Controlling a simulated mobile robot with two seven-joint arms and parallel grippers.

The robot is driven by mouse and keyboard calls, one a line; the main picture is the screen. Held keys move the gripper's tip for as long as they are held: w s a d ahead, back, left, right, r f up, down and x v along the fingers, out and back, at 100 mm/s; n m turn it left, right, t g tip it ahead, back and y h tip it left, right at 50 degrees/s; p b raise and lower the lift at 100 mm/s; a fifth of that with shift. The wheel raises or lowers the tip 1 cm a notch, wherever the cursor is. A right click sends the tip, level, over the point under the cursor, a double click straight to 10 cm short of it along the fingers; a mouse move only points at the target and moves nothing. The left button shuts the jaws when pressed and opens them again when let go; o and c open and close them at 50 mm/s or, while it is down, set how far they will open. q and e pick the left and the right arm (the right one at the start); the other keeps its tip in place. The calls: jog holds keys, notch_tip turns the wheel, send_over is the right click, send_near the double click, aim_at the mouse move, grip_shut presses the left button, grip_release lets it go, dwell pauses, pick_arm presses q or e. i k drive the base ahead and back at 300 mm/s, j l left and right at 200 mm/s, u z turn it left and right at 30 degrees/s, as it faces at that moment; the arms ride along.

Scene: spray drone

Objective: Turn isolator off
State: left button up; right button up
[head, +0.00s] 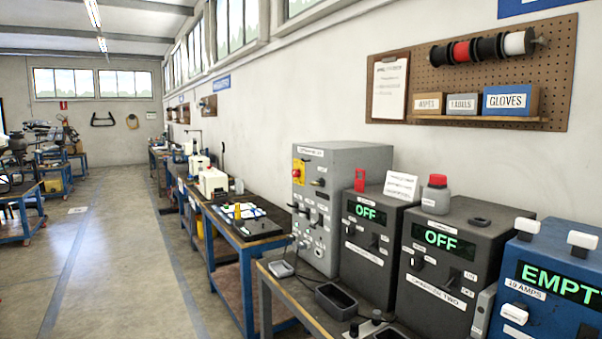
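A tall grey control cabinet (346,172) stands on the bench at the right in the head view. A red-and-yellow rotary switch (298,172) is on the upper left of its front, and it looks like the isolator. Its handle is too small to tell which way it points. Several smaller knobs and labels sit below and beside it. Neither of my grippers is in view.
Two dark grey boxes, one (372,243) and another (442,262), show "OFF" in green beside the cabinet. A blue unit (545,285) reads "EMPTY". A black tray (336,301) lies on the bench edge. The floor aisle (125,270) at left is clear.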

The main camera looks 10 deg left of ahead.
aim_at(296, 172)
jog(key=i+j+z, duration=0.1)
jog(key=i+j, duration=0.15)
jog(key=i+j+z, duration=0.1)
jog(key=i+j, duration=0.15)
jog(key=i+j+z, duration=0.1)
jog(key=i+j, duration=0.15)
jog(key=j, duration=0.15)
jog(key=i+j+z, duration=0.1)
jog(key=j, duration=0.25)
jog(key=i+j+z, duration=0.15)
jog(key=i+j, duration=0.2)
jog(key=i+j+z, duration=0.1)
jog(key=j, duration=0.3)
jog(key=i+j+z, duration=0.1)
jog(key=i+j, duration=0.15)
jog(key=j, duration=0.15)
